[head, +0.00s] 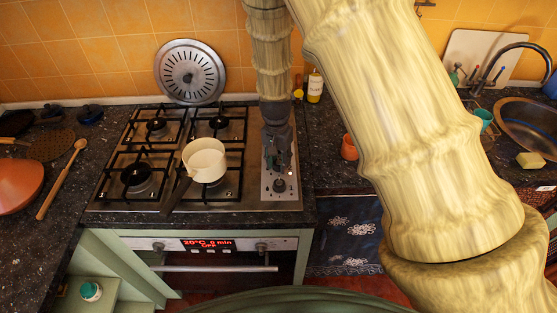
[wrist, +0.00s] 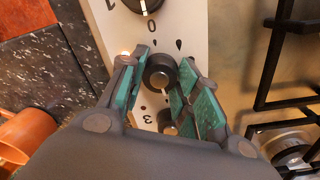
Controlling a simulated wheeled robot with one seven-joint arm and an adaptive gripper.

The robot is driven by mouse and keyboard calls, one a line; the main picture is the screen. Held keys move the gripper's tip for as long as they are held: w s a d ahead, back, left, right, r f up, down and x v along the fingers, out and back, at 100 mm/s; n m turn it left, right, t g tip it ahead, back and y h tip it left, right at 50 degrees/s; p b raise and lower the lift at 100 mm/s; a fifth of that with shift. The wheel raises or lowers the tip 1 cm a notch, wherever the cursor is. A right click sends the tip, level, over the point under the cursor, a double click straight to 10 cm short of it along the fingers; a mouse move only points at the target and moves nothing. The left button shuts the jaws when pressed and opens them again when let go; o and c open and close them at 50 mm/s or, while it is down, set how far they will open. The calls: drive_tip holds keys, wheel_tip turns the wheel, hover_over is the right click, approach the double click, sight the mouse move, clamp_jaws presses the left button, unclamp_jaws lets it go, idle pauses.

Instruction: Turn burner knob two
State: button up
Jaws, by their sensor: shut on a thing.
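The knob panel (head: 268,193) is a pale strip along the right side of the stove. In the wrist view it (wrist: 190,20) carries black round knobs in a row. My gripper (wrist: 161,70) points down at the panel, its green-padded fingers on either side of the middle knob (wrist: 158,74), shut on it. Another knob (wrist: 143,4) is at the top edge, and one (wrist: 167,122) lies below, partly hidden by the fingers. A "3" is printed beside the lower knob. In the head view my gripper (head: 277,160) hides most knobs; a near knob (head: 279,186) shows.
A cream saucepan (head: 205,158) stands on the burner left of the panel, its dark handle toward the front. Black grates (wrist: 290,25) lie beside the panel. An orange cup (head: 349,147) and a bottle (head: 315,86) stand on the counter to the right.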

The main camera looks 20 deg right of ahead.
drive_tip(key=shift+m, duration=0.4)
drive_tip(key=o, duration=1)
drive_tip(key=r, duration=1.2)
drive_tip(key=shift+w+a, duration=0.2)
